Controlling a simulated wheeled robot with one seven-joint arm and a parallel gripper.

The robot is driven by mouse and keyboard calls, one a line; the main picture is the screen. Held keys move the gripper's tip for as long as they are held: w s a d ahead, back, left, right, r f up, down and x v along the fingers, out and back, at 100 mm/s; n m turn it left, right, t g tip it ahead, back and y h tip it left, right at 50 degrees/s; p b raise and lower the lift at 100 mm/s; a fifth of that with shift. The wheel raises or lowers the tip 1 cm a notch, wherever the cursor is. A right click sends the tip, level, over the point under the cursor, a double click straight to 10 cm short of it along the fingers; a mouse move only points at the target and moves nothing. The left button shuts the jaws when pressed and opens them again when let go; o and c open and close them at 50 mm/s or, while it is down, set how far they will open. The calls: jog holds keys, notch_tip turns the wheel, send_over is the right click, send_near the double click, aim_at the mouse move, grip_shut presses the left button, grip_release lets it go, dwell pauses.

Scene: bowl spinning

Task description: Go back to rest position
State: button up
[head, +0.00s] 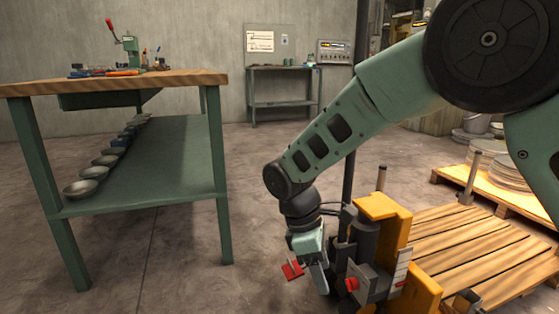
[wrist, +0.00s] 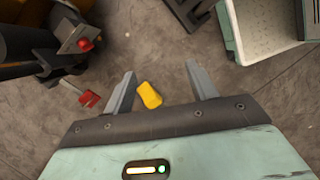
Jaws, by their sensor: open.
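My gripper (wrist: 163,82) is open in the wrist view, with its two grey fingers spread apart. A small yellow piece (wrist: 149,95) shows between them, nearer the left finger; I cannot tell how far below it is, and neither finger clearly touches it. In the head view my arm reaches down from the upper right, and my gripper (head: 312,262) hangs low over the concrete floor, beside the yellow and grey machine (head: 378,222). Its fingertips are hard to make out there. No bowl is in my gripper.
A green workbench (head: 185,80) stands at left, with several metal bowls (head: 82,188) in a row on its lower shelf. A wooden pallet (head: 455,245) lies at right. A small table (head: 285,68) stands at the back wall.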

jog(key=s+d+r+m+t+y+p, duration=0.1)
jog(key=s+d+r+m+p, duration=0.2)
jog(key=s, duration=0.5)
jog(key=s+d+r+m+y, duration=0.1)
jog(key=s+r+m+y, duration=0.15)
jog(key=s+r, duration=0.4)
jog(key=s+d+r+m+t+y+p, duration=0.1)
jog(key=s+d+r+m+p, duration=0.15)
jog(key=s, duration=0.75)
notch_tip(320, 180, up, 37)
jog(key=p, duration=3.7)
jog(key=shift+w+a+g, duration=0.3)
jog(key=shift+w, duration=0.05)
